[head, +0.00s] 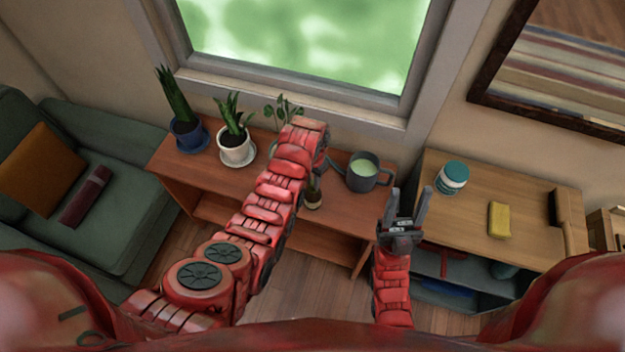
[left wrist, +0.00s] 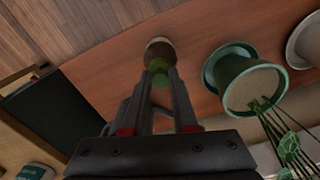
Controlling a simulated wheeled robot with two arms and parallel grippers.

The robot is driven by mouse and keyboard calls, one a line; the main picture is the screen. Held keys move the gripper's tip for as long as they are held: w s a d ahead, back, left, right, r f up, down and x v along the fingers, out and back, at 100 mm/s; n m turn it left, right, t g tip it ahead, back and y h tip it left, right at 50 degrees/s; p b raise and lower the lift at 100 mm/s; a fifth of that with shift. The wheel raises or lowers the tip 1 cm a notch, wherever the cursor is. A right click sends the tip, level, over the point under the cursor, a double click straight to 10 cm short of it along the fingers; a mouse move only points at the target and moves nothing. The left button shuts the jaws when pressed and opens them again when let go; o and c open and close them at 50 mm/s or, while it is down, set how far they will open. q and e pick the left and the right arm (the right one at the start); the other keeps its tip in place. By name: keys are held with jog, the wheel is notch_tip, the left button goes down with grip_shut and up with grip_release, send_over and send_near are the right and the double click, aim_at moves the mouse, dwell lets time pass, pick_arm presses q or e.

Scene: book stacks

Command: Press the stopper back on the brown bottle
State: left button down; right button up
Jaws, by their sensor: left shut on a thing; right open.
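A small brown bottle (head: 313,198) with a pale lower part stands near the front edge of the low wooden shelf. In the left wrist view the bottle (left wrist: 158,48) is a round brown and cream shape just beyond my fingertips. My left gripper (left wrist: 160,78) is shut on a green piece (left wrist: 160,72) that looks like the stopper, in line with the bottle. I cannot tell whether the two touch. In the head view my left arm hides most of that gripper. My right gripper (head: 408,212) is open and empty, in front of the gap between the shelves.
A grey mug (head: 365,181) with green liquid stands right of the bottle. Several potted plants, among them a white pot (head: 236,149), stand at the back left. The right-hand cabinet holds a teal-and-white jar (head: 452,177) and a yellow block (head: 499,220).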

dwell(0.7)
pick_arm(q)
jog(key=c, duration=0.6)
grip_release()
jog(key=o, duration=0.5)
